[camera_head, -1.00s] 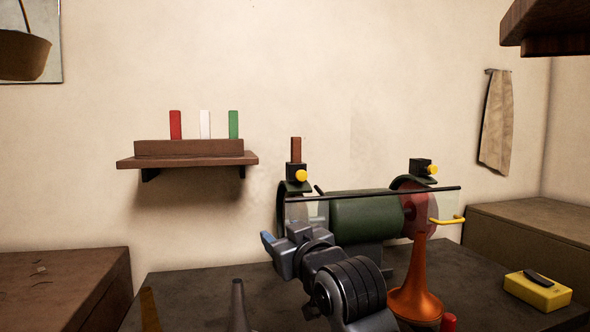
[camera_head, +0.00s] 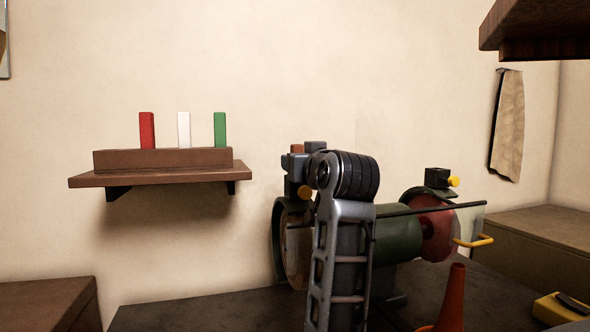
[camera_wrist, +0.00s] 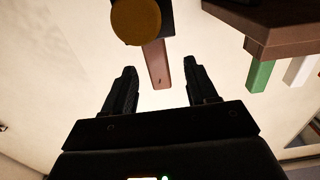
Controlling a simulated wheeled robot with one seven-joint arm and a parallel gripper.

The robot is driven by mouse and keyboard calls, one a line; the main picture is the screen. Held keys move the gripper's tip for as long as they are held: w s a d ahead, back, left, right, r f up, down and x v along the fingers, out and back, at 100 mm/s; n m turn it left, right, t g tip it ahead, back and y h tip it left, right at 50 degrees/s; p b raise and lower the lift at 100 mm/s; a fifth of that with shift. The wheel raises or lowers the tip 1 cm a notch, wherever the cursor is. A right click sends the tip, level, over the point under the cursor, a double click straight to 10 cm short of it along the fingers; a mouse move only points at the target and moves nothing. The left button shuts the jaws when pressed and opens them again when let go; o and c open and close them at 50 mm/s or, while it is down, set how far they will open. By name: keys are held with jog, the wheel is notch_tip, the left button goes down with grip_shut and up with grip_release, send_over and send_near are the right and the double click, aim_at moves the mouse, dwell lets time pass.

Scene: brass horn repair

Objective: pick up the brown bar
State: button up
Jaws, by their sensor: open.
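The brown bar (camera_head: 297,149) stands upright in a black holder with a yellow knob above the left wheel of the green grinder. In the head view only its top shows; my gripper (camera_head: 301,158) hides the rest. In the wrist view, which looks upside down, the brown bar (camera_wrist: 155,66) sticks out of the black holder (camera_wrist: 153,31) beside the yellow knob (camera_wrist: 136,20). Its free end lies between the two fingers of my gripper (camera_wrist: 159,66) in that picture. The fingers are open, with a gap on each side of the bar. I see no contact.
The grinder (camera_head: 398,238) stands on the dark bench (camera_head: 190,316), with a dark rod across its front. A wall shelf (camera_head: 160,176) at left holds red, white and green bars. An orange horn (camera_head: 453,300) and yellow box (camera_head: 556,309) are at right.

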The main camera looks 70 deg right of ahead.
jog(key=x, duration=0.2)
jog(key=p+x, duration=0.1)
jog(key=x, duration=0.3)
jog(key=shift+d+r, duration=0.1)
jog(key=shift+r, duration=0.2)
jog(key=c, duration=1)
